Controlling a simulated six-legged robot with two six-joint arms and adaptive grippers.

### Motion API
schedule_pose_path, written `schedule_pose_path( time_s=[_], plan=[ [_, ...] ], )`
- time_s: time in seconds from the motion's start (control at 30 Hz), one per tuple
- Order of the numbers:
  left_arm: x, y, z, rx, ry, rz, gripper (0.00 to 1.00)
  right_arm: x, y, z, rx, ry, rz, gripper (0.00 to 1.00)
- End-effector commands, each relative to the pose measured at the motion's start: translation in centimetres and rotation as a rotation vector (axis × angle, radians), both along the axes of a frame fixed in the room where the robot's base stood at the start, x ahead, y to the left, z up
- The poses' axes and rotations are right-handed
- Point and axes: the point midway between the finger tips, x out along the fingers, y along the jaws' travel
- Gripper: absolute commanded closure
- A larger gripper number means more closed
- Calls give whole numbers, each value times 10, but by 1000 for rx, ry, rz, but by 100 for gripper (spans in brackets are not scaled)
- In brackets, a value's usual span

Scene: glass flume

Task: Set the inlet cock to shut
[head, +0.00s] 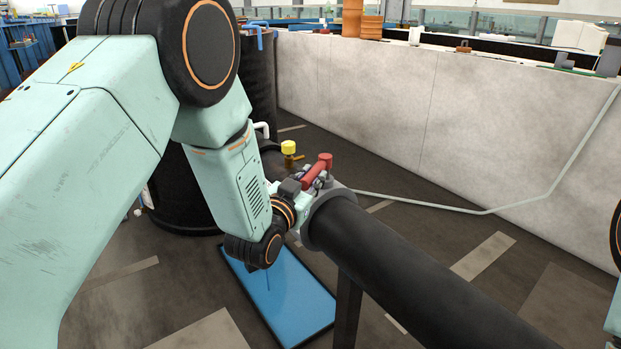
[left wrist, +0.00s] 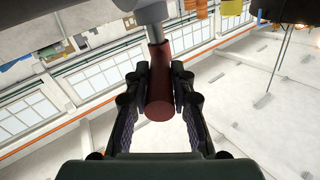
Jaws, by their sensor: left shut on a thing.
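The inlet cock has a red handle (head: 316,174), which sits at the grey flange (head: 326,212) on the thick black pipe (head: 400,265). In the head view the handle looks slanted across the line of the pipe. My left gripper (head: 303,180) reaches it from the left and is shut on it. In the left wrist view the red handle (left wrist: 160,98) lies between the two dark fingers of my left gripper (left wrist: 160,88), with a grey stem beyond it. The fingers partly hide the cock body in the head view. My right gripper is out of view.
A yellow-topped fitting (head: 288,148) stands just behind the red handle. A black tank (head: 262,85) stands behind my left arm. A blue mat (head: 290,297) lies on the floor below. A pale wall (head: 430,110) runs behind, with a thin grey pipe (head: 540,200) before it.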

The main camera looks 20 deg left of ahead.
Motion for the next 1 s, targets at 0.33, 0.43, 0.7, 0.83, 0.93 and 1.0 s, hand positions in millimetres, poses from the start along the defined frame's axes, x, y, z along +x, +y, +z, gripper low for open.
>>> schedule_pose_path(
  time_s=[0.33, 0.43, 0.7, 0.83, 0.93, 1.0],
  plan=[
    [0, 0, 0, 0, 1, 1, 100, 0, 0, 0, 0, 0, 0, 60],
    [0, 1, 0, 0, 1, 0, 100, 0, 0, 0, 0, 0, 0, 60],
    [1, 6, 0, -2, 0, -39, 100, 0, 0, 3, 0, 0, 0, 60],
    [2, 11, 1, -3, -1, -94, 100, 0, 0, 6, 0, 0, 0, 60],
    [3, 17, 2, -3, -2, -148, 100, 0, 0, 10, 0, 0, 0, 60],
    [4, 20, 1, -2, -1, -193, 100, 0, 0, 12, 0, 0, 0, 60]
  ],
)
